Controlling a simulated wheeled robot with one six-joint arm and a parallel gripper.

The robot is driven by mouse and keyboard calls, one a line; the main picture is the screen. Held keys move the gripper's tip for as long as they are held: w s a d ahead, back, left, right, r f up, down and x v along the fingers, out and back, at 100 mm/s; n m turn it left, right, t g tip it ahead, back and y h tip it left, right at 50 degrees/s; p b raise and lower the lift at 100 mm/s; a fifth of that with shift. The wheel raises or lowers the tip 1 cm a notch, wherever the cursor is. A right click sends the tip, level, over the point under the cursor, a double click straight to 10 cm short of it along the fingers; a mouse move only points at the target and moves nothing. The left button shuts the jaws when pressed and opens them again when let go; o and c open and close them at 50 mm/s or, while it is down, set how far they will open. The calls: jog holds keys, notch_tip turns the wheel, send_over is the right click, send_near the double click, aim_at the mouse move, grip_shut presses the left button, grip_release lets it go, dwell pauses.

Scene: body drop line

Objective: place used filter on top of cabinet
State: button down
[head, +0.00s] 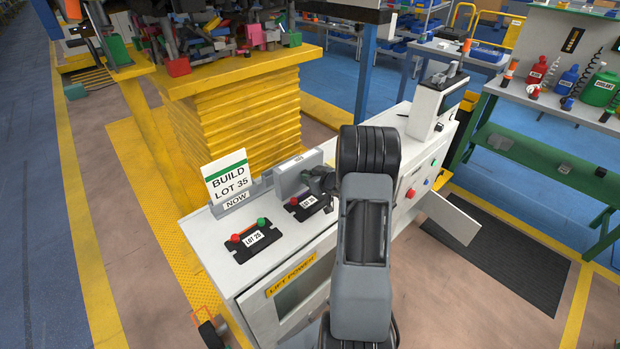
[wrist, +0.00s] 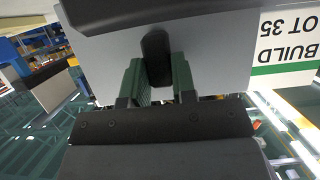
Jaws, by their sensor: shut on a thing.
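My gripper (head: 320,181) is over the white top of the cabinet (head: 263,268), partly hidden behind my arm. A flat grey slab (head: 293,176), which looks like the used filter, stands upright at its fingers. In the wrist view, the green fingers (wrist: 158,80) are shut on a dark handle on the slab's grey face (wrist: 215,65). I cannot tell whether the slab's lower edge touches the cabinet top.
A "BUILD LOT 35 NOW" sign (head: 228,180) stands left of the slab. Black plates marked with lots, one (head: 257,251) at the front left, lie on the top. A small door (head: 452,219) hangs open at the right. Yellow bellows (head: 240,122) stand behind.

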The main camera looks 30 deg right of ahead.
jog(key=shift+f, duration=0.1)
jog(key=shift+f, duration=0.15)
jog(key=c, duration=0.9)
grip_release()
